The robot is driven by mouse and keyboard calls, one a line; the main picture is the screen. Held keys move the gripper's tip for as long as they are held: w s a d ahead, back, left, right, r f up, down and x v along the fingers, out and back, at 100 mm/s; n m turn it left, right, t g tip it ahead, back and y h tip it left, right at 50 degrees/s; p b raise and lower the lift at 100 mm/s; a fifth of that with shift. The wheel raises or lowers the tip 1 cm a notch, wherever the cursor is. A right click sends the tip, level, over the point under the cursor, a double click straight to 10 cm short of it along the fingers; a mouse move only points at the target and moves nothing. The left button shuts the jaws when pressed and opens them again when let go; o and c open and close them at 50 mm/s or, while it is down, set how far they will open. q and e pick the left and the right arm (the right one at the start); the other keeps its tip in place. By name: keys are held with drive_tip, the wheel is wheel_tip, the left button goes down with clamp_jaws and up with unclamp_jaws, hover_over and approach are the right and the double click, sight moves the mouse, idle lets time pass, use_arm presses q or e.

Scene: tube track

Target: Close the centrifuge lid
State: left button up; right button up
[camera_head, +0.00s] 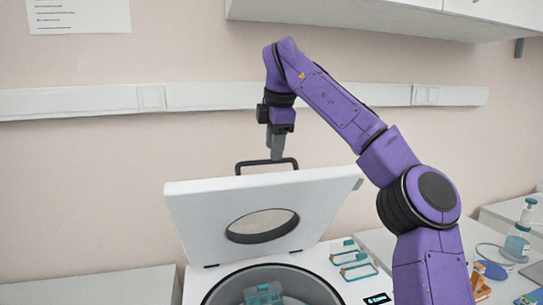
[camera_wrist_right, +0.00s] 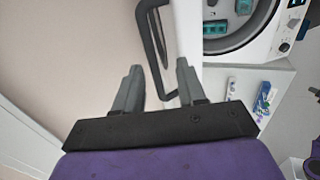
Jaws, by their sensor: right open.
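The white centrifuge lid (camera_head: 190,222) stands raised and tilted open, with a round window in it. Its black handle (camera_head: 268,161) sticks up from the top edge. My right gripper (camera_head: 276,150) is at the handle, pointing down. In the right wrist view, the open jaws (camera_wrist_right: 158,69) have the black handle (camera_wrist_right: 152,40) between their fingers. I cannot tell whether a finger touches it. Below the lid, the centrifuge body (camera_head: 325,262) shows its open round bowl with a teal holder (camera_head: 263,294) inside. The left gripper is not in view.
Teal-edged clips (camera_head: 350,257) lie on the centrifuge's top at the right. A teal-and-white bottle (camera_head: 518,243), a blue disc (camera_head: 491,269) and small orange items stand on the right bench. The left counter (camera_head: 110,286) is clear. A white wall rail (camera_head: 70,103) runs behind.

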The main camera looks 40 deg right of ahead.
sight(268, 162)
drive_tip(key=w+f, duration=0.1)
drive_tip(key=w, duration=0.1)
drive_tip(key=w+f, duration=0.1)
drive_tip(key=f, duration=0.1)
drive_tip(key=shift+w+d+f, duration=0.2)
drive_tip(key=shift+w+f, duration=0.05)
drive_tip(key=shift+w, duration=0.1)
drive_tip(key=shift+s+a+r, duration=0.1)
drive_tip(key=shift+s+r, duration=0.15)
drive_tip(key=shift+s, duration=0.3)
drive_tip(key=shift+s+r, duration=0.1)
drive_tip(key=shift+s, duration=0.2)
drive_tip(key=c, duration=0.3)
clamp_jaws()
drive_tip(key=shift+w, duration=0.1)
